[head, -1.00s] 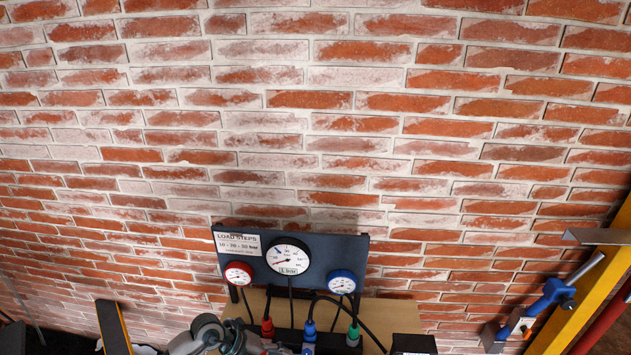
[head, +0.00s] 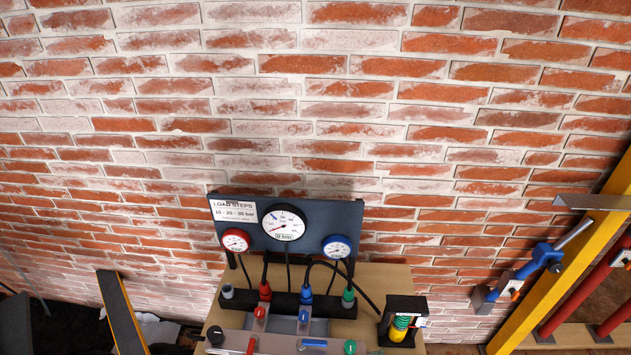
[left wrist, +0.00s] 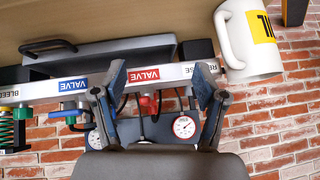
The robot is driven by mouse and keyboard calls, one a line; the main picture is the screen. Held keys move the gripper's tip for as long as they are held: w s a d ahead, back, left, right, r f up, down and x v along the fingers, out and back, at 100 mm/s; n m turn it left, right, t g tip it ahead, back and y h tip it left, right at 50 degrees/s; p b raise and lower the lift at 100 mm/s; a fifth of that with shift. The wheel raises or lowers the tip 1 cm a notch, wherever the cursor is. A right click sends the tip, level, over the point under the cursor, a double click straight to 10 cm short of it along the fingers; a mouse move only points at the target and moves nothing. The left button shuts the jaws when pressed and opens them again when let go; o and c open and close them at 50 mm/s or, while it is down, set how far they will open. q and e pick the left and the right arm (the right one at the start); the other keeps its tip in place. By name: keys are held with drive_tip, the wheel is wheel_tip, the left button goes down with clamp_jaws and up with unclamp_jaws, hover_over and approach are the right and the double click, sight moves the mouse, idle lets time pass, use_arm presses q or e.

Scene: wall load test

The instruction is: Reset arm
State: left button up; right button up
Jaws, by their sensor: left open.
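My left gripper (left wrist: 160,76) shows in the left wrist view, its two fingers spread wide with nothing held between them. Behind the fingers is a white bar (left wrist: 75,86) with blue and red VALVE labels. A red valve part (left wrist: 148,104) shows between the fingers, beyond the bar. I cannot tell whether the fingers touch the bar. My left gripper is out of the head view, and my right gripper is in neither view.
A dark panel (head: 341,212) with several gauges stands against the brick wall (head: 450,130), above a wooden bench (head: 408,299). A white mug (left wrist: 236,38) is close beside the gripper. A yellow post (head: 572,262) carries a blue clamp (head: 533,263) at right.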

use_arm(q)
drive_tip(key=s+d+f+g, duration=0.1)
drive_tip(key=s+f+g, duration=0.3)
drive_tip(key=s, duration=0.6)
drive_tip(key=s+f+g, duration=0.1)
drive_tip(key=s+f, duration=0.1)
drive_tip(key=f, duration=1.2)
drive_tip(key=s+f+g, duration=0.1)
drive_tip(key=s+f, duration=0.1)
drive_tip(key=f, duration=1.3)
drive_tip(key=s+a+f, duration=0.3)
drive_tip(key=s+f, duration=1)
drive_tip(key=s, duration=0.2)
drive_tip(key=shift+s+m+g+h, duration=0.3)
drive_tip(key=shift+s+g, duration=0.1)
drive_tip(key=shift+a, duration=0.1)
